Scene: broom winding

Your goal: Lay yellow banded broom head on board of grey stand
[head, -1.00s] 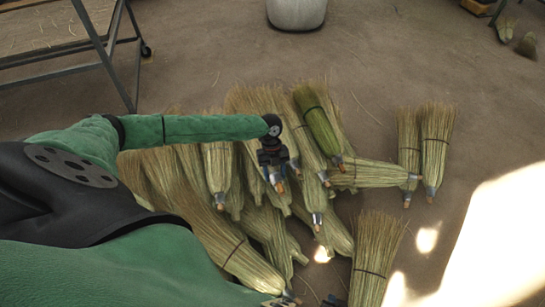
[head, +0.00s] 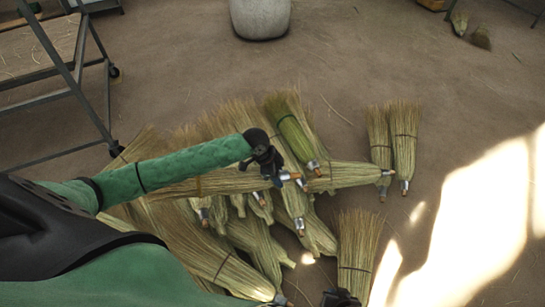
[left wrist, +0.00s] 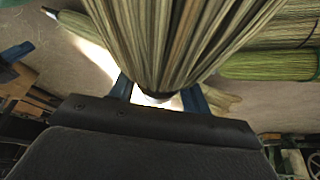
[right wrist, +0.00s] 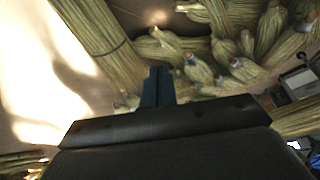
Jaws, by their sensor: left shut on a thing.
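My left gripper (head: 274,176) is shut on a broom head (head: 230,182) near its metal-capped end. The straw reaches left behind my green arm, with a yellowish band around it; its far end is partly hidden. In the left wrist view the held straw (left wrist: 165,40) fans out close above the jaws. The grey stand (head: 88,80) is at the upper left, with a straw-littered board (head: 40,50), well away from the gripper. My right gripper (right wrist: 158,87) has its fingers together and empty in the right wrist view; its dark body shows at the bottom of the head view.
A pile of broom heads (head: 250,235) lies on the floor below the held one. One greener broom head (head: 290,128) is on the pile. Two lie apart at right (head: 404,140). A pale round seat (head: 260,18) stands at the back. Floor between pile and stand is partly clear.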

